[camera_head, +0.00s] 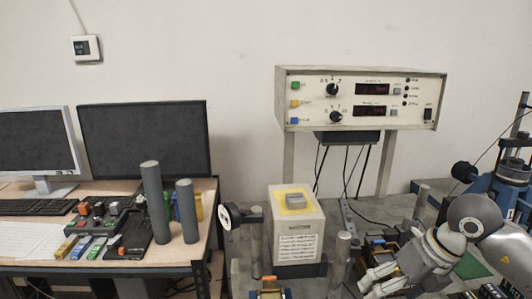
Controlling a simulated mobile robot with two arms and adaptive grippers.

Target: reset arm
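My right arm comes in from the right edge, and its grey gripper (372,285) points down and left, low in the picture. It is beside the metal posts and equipment on the lower bench. The fingers are small and overlap cluttered parts, so I cannot tell whether they are open or shut. I see nothing clearly held in it. My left gripper is not in view.
A white box with a yellow top (297,228) stands left of my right gripper, between metal posts. A control panel (361,98) stands behind. Two monitors (145,140), a keyboard (38,207) and grey cylinders (155,203) are on the left desk.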

